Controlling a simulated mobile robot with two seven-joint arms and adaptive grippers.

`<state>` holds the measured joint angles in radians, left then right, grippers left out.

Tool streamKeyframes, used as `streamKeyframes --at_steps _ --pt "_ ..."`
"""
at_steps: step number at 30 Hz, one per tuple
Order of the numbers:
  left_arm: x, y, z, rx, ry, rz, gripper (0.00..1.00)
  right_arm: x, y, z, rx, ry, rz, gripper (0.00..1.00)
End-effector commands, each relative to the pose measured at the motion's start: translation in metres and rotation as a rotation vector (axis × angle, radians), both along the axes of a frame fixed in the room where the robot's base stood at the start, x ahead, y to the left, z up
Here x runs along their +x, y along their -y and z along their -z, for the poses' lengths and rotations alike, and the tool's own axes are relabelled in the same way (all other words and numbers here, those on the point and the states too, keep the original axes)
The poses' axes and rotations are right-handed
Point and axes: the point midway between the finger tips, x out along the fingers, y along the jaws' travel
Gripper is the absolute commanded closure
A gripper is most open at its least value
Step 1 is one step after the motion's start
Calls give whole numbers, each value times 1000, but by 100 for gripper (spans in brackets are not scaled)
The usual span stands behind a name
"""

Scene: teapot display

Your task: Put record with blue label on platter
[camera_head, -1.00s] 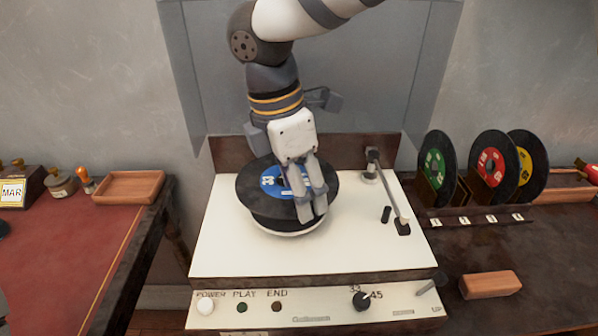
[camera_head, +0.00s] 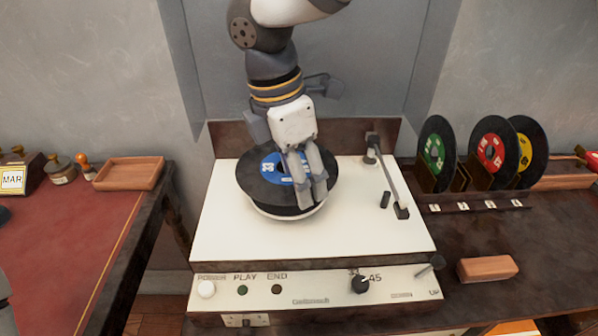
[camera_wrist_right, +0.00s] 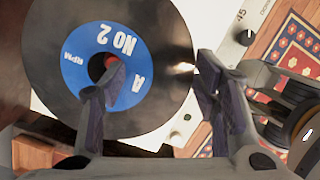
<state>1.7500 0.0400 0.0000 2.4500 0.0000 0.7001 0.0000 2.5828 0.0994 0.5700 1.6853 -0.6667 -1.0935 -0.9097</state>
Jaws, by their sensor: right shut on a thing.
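The black record with the blue label (camera_head: 256,185) is over the platter (camera_head: 290,217) of the cream record player, nearly level. The platter is mostly hidden under it, with a pale rim showing at the front. I cannot tell whether the two touch. My right gripper (camera_head: 311,195) reaches down from above and is shut on the record. In the right wrist view, the blue label (camera_wrist_right: 75,72) reads "NO 2". One finger of the gripper (camera_wrist_right: 160,66) is at the label's centre and the other is at the record's outer edge. My left gripper is not in view.
The tonearm (camera_head: 388,178) stands right of the platter. Green (camera_head: 436,150), red (camera_head: 491,150) and yellow label records (camera_head: 528,145) stand in a rack at the right. A wooden block (camera_head: 487,269) lies in front of them. A red-topped desk (camera_head: 75,235) is at the left.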

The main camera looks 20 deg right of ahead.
Motion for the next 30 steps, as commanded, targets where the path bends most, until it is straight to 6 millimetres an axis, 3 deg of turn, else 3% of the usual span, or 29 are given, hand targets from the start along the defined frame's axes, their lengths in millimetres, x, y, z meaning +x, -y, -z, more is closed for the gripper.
streamKeyframes --at_steps 9,10,12,13,23,26,30 --pt "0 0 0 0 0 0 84 0 0 0 0 -1 -1 77" --pt "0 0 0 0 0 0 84 0 0 0 0 -1 -1 40" --pt "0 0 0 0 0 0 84 0 0 0 0 -1 -1 24" --pt "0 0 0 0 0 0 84 0 0 0 0 -1 0 21" --pt "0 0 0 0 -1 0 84 0 -1 -3 0 0 0 21" --pt "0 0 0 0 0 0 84 1 -4 -20 0 5 1 21" --pt "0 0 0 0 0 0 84 1 -11 -59 1 6 0 21"
